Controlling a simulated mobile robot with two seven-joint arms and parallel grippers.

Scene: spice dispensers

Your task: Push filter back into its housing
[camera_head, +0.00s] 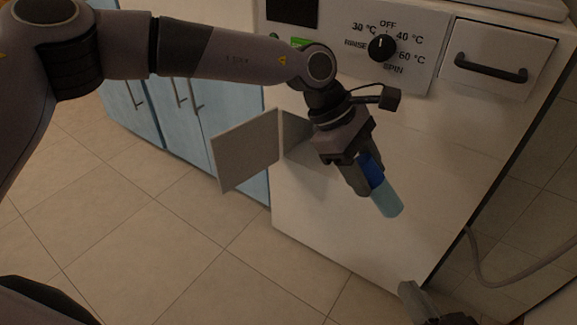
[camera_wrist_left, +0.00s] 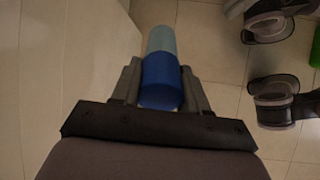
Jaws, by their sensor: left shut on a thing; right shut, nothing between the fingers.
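The filter is a cylinder with a blue end and a pale teal end (camera_head: 386,197). My left gripper (camera_head: 366,180) is shut on its blue part, in front of the washing machine's white front, and the teal end points down and to the right. In the left wrist view the blue part (camera_wrist_left: 161,82) sits between the fingers, with the teal end beyond. The housing opening (camera_head: 296,130) is in the machine's lower left front, partly hidden behind my left gripper and its open flap. My right gripper (camera_head: 412,296) is shut and empty at the bottom, low beside the machine.
The square flap door (camera_head: 246,150) stands open to the left of the opening. Blue cabinets (camera_head: 180,95) stand on the left. A grey hose (camera_head: 490,278) runs at the right of the machine. The tiled floor (camera_head: 170,250) in front is clear.

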